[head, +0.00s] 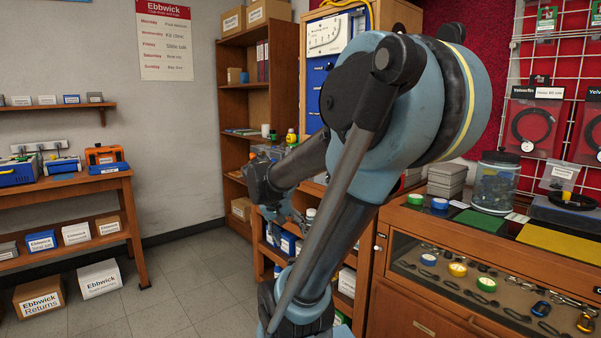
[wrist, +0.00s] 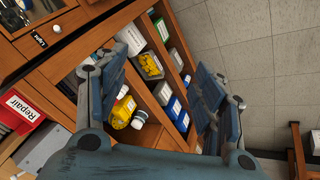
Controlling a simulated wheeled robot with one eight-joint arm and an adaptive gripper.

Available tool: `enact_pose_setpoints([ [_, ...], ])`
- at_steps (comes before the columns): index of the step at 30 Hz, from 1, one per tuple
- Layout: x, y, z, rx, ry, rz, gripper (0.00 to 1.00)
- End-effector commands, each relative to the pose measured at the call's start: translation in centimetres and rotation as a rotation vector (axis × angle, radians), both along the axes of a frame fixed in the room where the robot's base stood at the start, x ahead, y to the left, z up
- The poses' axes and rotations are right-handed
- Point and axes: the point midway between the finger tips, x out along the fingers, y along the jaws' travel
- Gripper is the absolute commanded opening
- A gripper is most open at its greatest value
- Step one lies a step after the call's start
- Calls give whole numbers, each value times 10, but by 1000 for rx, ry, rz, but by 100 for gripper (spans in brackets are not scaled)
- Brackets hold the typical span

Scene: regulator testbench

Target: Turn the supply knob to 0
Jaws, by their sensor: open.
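A blue panel (head: 315,92) with a white scale plate (head: 326,34) stands behind my arm, at the upper middle of the head view. My arm covers much of that panel, and I cannot make out a supply knob in either view. My gripper (wrist: 165,68) is open in the wrist view, its two fingers wide apart with nothing held between them. It points down toward a wooden shelf unit (wrist: 150,103) holding boxes and bottles, apart from the panel.
A glass-topped wooden counter (head: 410,222) with a jar (head: 495,182) stands at the right. A wooden bench (head: 75,187) with boxes is at the left. A tall bookcase (head: 236,55) stands behind. Tiled floor (head: 190,290) is free at left centre.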

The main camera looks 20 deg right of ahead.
Motion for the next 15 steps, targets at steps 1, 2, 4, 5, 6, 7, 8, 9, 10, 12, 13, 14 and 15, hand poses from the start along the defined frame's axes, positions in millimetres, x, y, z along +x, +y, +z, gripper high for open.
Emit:
enact_pose_setpoints([
  [1, 15, -6, 7, -32, -18, -30, 62],
  [2, 23, -10, 11, -51, -31, -50, 62],
  [4, 41, -18, 20, -95, -63, -96, 62],
  [5, 49, -21, 23, -115, -78, -115, 62],
  [6, 60, -26, 28, -140, -98, -141, 62],
  [7, 68, -29, 32, -159, -115, -159, 62],
  [8, 76, -32, 35, -179, -132, -177, 62],
  [9, 87, -36, 40, -202, -155, -201, 62],
  [10, 95, -38, 43, -221, -173, -218, 62],
  [12, 114, -43, 50, -263, -219, -257, 62],
  [13, 123, -45, 53, -280, -239, -273, 62],
  [14, 131, -47, 56, -297, -259, -289, 62],
  [15, 142, -50, 60, -320, -288, -310, 62],
])
